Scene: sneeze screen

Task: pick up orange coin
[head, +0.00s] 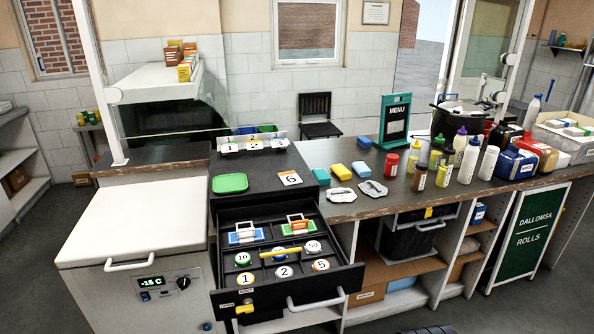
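The orange coin (321,265) is a small disc with an orange rim and a pale face marked 5. It lies in the front right compartment of the open black drawer (352,277). To its left in the same row are a white coin (284,271) marked 2 and a yellow coin (245,279) marked 1. Behind are a green coin (242,258) and a pale coin (313,247) marked 50. A yellow bar (281,253) lies across the middle, behind the front row. My gripper is not in view.
Clips hold blue and orange-green notes (246,237) at the drawer's back. A white chest freezer (140,220) stands left. Bottles (468,161) crowd the counter right.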

